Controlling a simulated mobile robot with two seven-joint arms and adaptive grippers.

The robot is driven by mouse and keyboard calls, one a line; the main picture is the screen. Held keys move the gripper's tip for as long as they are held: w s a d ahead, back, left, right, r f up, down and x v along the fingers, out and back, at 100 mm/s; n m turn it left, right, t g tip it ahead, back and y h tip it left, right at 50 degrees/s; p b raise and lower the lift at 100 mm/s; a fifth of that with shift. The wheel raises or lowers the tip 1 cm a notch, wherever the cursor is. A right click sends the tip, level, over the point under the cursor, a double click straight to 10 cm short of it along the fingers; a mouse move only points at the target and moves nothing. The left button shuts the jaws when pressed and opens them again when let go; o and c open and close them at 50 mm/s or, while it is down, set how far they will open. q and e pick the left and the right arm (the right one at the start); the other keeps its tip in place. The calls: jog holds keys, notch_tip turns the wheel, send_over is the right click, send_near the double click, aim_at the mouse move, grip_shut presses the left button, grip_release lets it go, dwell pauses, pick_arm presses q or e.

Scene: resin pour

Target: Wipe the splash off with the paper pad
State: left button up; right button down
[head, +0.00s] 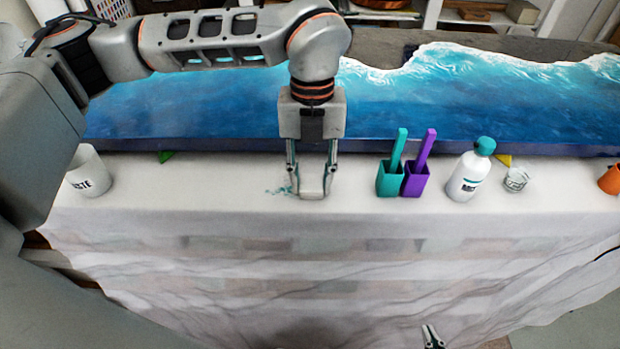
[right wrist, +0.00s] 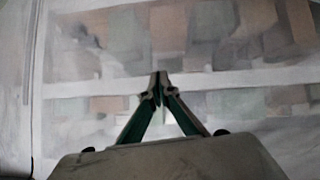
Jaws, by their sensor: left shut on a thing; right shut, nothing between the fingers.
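The splash (head: 279,190) is a small patch of teal specks on the white covered table, just left of my left gripper in the head view. My left gripper (head: 313,193) points down at the table and is shut on a pale flat piece, which looks like the paper pad (head: 313,184). The fingers hide most of the pad, and part of the splash may lie under it. I cannot tell whether the pad touches the cloth. My right gripper (head: 432,338) is low in front of the table, shut and empty. Its closed fingertips also show in the right wrist view (right wrist: 158,84).
A blue wave panel (head: 480,95) lies behind, on wedges. A white cup (head: 87,172) stands at left. A teal cup (head: 389,180), a purple cup (head: 414,182), a white bottle (head: 468,178), a clear cup (head: 515,180) and an orange cup (head: 610,179) stand at right.

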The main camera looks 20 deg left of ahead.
aim_at(309, 184)
pick_arm(q)
notch_tip(309, 184, up, 3)
jog(key=shift+w+d+f, duration=0.1)
jog(key=shift+f, duration=0.1)
jog(key=shift+a+r+p, duration=0.3)
jog(key=shift+r+p, duration=0.35)
jog(key=shift+p, duration=0.1)
jog(key=shift+r, duration=0.4)
jog(key=shift+r+p, duration=1.1)
jog(key=shift+r, duration=0.65)
jog(key=shift+d, duration=0.1)
